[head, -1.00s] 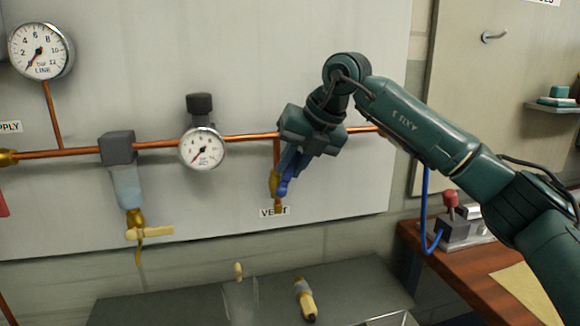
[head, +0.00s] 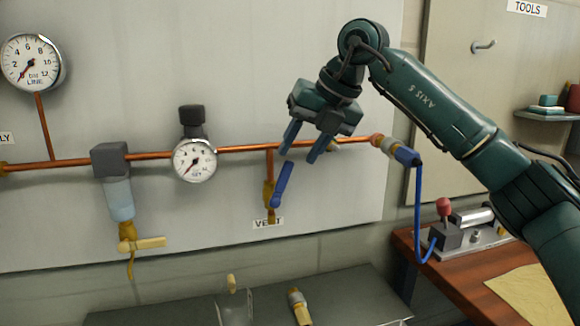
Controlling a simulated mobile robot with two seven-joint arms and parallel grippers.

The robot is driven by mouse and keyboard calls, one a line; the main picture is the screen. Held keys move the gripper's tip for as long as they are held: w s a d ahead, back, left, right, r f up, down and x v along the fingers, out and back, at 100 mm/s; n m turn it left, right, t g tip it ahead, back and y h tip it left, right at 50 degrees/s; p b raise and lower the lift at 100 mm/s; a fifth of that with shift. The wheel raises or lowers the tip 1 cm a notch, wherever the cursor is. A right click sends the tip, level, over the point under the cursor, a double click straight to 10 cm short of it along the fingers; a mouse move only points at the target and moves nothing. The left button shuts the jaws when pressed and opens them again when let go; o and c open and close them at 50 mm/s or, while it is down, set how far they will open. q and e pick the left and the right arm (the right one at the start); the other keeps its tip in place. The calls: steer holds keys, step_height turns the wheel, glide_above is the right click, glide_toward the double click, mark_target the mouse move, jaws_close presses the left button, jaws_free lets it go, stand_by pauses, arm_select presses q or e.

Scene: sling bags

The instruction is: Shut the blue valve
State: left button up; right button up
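The blue valve's handle (head: 283,186) is on the brass valve body (head: 268,194) of the short copper branch above the VENT label (head: 268,223). The handle runs roughly along that vertical branch, its top leaning to the right. My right gripper (head: 298,156) is just above and to the right of the handle. Its two blue fingers are apart with nothing between them, pointing down and a little left. They look clear of the handle. My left gripper is not in view.
A horizontal copper pipe (head: 240,148) runs behind my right gripper, with a small gauge (head: 194,160) and a filter bowl (head: 118,199) to the left. A blue hose (head: 417,215) hangs from the pipe's right end. A grey bench (head: 350,288) lies below.

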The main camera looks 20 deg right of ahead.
steer(key=v, duration=0.6)
steer(key=shift+r, duration=0.1)
steer(key=shift+c, duration=0.4)
